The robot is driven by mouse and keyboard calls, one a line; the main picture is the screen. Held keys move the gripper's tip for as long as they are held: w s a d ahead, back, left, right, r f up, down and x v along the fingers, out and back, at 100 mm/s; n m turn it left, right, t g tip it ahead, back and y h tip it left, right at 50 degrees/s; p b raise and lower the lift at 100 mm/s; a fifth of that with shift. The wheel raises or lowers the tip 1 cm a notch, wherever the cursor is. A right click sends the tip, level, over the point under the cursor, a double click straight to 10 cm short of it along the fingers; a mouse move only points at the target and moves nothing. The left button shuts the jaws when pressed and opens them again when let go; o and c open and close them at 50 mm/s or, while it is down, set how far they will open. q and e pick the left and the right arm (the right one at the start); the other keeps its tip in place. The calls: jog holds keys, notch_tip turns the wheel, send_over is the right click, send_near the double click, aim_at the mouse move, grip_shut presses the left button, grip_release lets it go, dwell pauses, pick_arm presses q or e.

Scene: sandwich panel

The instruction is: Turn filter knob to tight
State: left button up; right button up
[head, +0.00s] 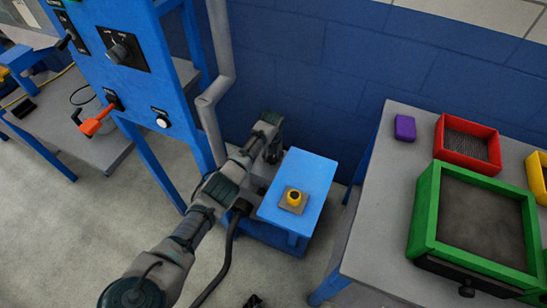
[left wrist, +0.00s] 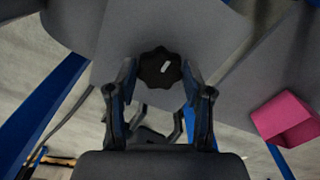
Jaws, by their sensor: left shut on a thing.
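The black lobed knob (left wrist: 152,72) with a white mark shows in the left wrist view against a grey surface. It sits between the fingertips of my left gripper (left wrist: 159,78), one finger on each side. In the wrist view the white mark slants up to the right. In the head view my left gripper (head: 271,150) is at the far end of my arm, beside the blue stand; the knob is hidden there and no label for it is readable. My right gripper is not in view.
A blue panel (head: 88,43) with a dial and a red lever (head: 97,121) stands left. A grey table (head: 372,240) at right holds a purple block (head: 405,127) and red and green trays. A pink block (left wrist: 287,119) shows in the wrist view.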

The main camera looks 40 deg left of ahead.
aim_at(272, 157)
pick_arm(q)
jog(key=shift+a+f+m, duration=0.1)
jog(key=shift+f+m, duration=0.1)
jog(key=shift+m, duration=0.2)
jog(key=o, duration=1)
jog(key=shift+c, duration=0.2)
jog(key=shift+o, duration=1)
jog(key=shift+w+f, duration=0.1)
jog(key=shift+r, duration=0.3)
notch_tip(272, 157, up, 11)
jog(key=shift+r, duration=0.2)
jog(key=shift+w+a, duration=0.1)
